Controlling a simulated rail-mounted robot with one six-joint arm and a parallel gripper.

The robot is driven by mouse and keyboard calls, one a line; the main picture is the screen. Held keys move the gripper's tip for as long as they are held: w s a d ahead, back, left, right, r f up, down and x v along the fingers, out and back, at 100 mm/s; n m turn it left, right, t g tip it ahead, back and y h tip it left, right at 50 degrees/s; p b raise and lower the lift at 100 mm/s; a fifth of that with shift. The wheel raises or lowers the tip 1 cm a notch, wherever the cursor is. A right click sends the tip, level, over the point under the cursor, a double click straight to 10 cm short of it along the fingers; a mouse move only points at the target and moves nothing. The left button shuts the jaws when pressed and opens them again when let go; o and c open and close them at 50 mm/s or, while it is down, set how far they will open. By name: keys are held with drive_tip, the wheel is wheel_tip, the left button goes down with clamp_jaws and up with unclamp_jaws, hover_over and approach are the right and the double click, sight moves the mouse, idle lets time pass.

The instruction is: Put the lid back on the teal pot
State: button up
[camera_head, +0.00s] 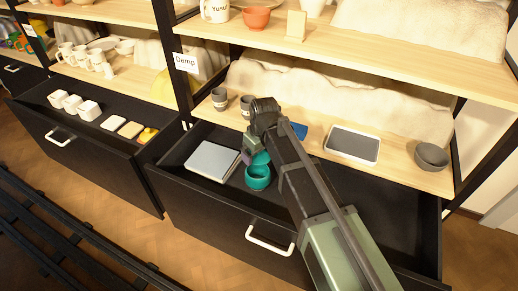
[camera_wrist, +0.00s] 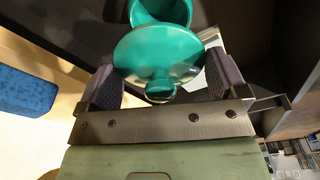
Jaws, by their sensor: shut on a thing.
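The teal pot (camera_head: 258,178) stands open in the pulled-out right drawer, and its round rim and inside show at the top of the wrist view (camera_wrist: 160,10). The teal lid (camera_wrist: 157,52) is a round disc with a knob (camera_wrist: 160,86) facing my wrist camera. My gripper (camera_wrist: 164,78) is shut on the lid, which sits between the two purple finger pads. In the head view my gripper (camera_head: 250,156) is just above the pot, with the lid (camera_head: 261,158) partly hidden by it. The lid overlaps the pot's rim in view; I cannot tell whether they touch.
A grey-blue book-like block (camera_head: 212,160) lies in the drawer (camera_head: 200,205) left of the pot. The shelf above holds grey cups (camera_head: 220,99), a blue item (camera_head: 300,131), a framed tray (camera_head: 352,145) and a grey bowl (camera_head: 431,157). The drawer's right part looks clear.

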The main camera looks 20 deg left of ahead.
drive_tip(key=shift+a+f, duration=0.25)
wheel_tip(320, 180, down, 6)
drive_tip(key=b, duration=0.6)
drive_tip(key=shift+f+b, duration=0.15)
drive_tip(key=shift+b, duration=0.25)
idle(1.1)
drive_tip(key=o, duration=0.6)
wheel_tip(320, 180, up, 7)
drive_tip(key=p, duration=0.7)
